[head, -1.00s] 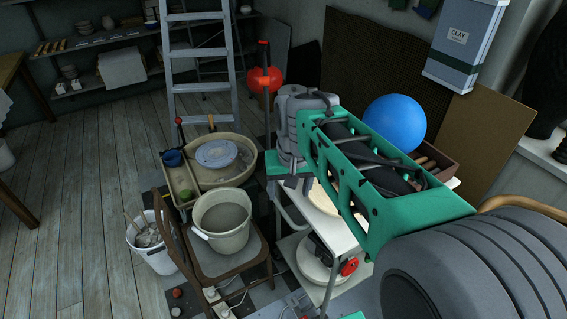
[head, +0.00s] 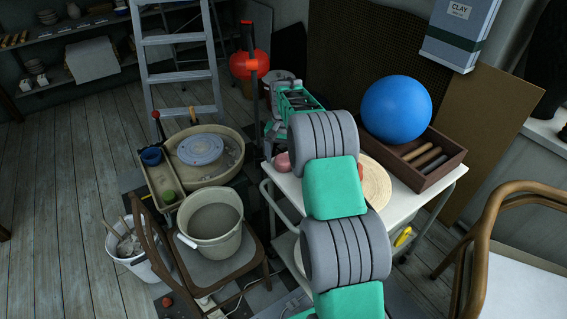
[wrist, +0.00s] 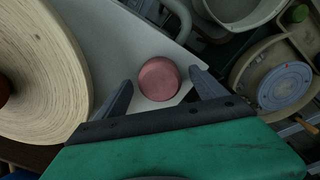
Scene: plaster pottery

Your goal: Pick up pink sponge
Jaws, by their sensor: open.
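The pink sponge (wrist: 159,79) is a round pink piece on the white cart top (wrist: 122,45). In the wrist view it lies between and just beyond my open fingertips, apart from both. My gripper (wrist: 157,88) is open and empty. In the head view part of the pink sponge (head: 282,162) shows at the left edge of the cart, beside my arm. The fingers are hidden there behind my arm.
A round pale wooden disc (head: 376,183) lies on the cart beside the sponge. A brown wooden box (head: 432,165) and a blue ball (head: 396,108) are at the cart's right. A bucket (head: 211,222) and pottery wheel (head: 205,158) stand left of the cart.

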